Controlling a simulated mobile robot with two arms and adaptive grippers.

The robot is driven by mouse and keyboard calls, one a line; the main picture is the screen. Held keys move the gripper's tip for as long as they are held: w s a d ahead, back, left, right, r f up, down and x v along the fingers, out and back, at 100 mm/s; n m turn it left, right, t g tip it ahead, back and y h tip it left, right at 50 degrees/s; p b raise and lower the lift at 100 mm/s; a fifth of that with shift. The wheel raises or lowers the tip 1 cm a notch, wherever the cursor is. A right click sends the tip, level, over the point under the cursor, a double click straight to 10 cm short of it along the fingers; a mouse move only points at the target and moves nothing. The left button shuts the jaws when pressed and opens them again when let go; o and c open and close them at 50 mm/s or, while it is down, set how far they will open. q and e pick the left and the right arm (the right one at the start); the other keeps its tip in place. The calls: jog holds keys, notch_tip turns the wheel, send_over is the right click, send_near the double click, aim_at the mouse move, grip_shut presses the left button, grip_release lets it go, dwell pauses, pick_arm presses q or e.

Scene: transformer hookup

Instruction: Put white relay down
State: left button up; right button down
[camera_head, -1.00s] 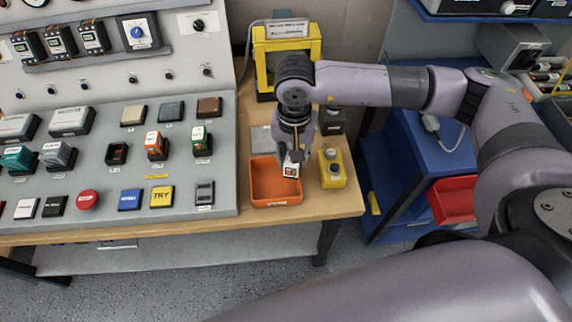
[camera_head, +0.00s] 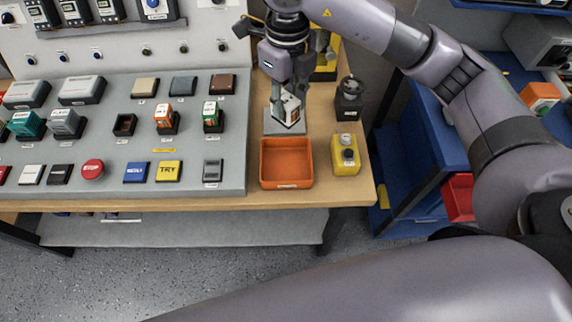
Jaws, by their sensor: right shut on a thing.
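The white relay (camera_head: 290,110) has a dark marking on its face and is held between the fingers of my right gripper (camera_head: 284,92). My right gripper points down and is shut on the relay. The relay is over the grey square pad (camera_head: 272,129) on the wooden table, behind the orange tray. I cannot tell whether its underside touches the pad. My left gripper is not in view.
The empty orange tray (camera_head: 286,176) stands in front of the pad. A yellow button box (camera_head: 345,155) and a black device (camera_head: 348,100) are to the right. The grey control panel (camera_head: 130,145) with several relays and buttons fills the left.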

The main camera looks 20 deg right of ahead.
notch_tip(320, 180, down, 20)
jog(key=p, duration=0.3)
jog(key=shift+r, duration=0.25)
jog(key=shift+f, duration=0.15)
jog(key=shift+f, duration=0.25)
jog(key=c, duration=1.2)
grip_release()
jog(key=shift+r, duration=0.1)
